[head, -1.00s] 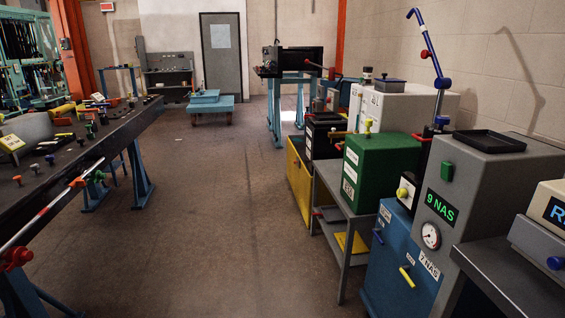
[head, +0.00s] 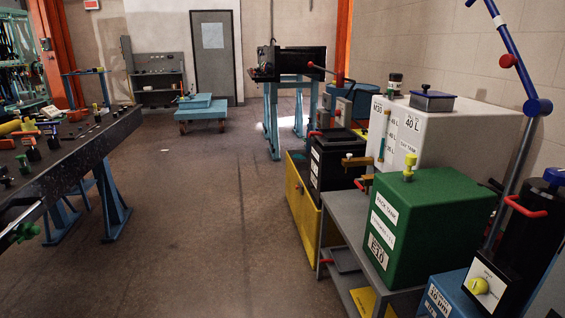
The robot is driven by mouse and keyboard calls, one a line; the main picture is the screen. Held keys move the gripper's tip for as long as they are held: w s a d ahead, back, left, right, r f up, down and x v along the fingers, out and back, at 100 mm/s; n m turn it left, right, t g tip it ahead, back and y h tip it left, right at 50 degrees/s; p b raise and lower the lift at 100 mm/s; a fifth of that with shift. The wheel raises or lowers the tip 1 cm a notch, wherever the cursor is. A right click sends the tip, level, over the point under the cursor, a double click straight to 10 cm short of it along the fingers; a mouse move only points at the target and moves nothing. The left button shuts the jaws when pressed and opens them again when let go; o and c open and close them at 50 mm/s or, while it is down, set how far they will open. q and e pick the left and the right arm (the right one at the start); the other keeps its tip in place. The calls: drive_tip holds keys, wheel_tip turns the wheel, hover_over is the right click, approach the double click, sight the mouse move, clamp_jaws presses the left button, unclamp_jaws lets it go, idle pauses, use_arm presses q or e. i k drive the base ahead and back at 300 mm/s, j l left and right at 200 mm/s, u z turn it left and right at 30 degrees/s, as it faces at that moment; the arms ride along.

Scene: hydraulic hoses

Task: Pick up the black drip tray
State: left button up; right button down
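No thing in view is clearly labelled as the drip tray. A flat dark tray (head: 345,260) lies on the lower shelf of the grey bench, partly hidden by the bench frame. A black container (head: 335,168) with a shallow rimmed top stands in a yellow bin behind the green tank. The black tray seen earlier on the grey machine at the right is out of view now. Neither of my grippers is in view.
A green tank (head: 425,225), a white tank (head: 425,130) and a black pump unit (head: 505,245) crowd the right. A dark workbench (head: 85,145) stands left. A blue cart (head: 202,107) is at the back. The floor aisle (head: 195,220) between is clear.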

sight(331, 135)
drive_tip(key=i+z, duration=0.1)
drive_tip(key=i, duration=0.6)
drive_tip(key=i+j+z, duration=0.1)
drive_tip(key=i, duration=0.6)
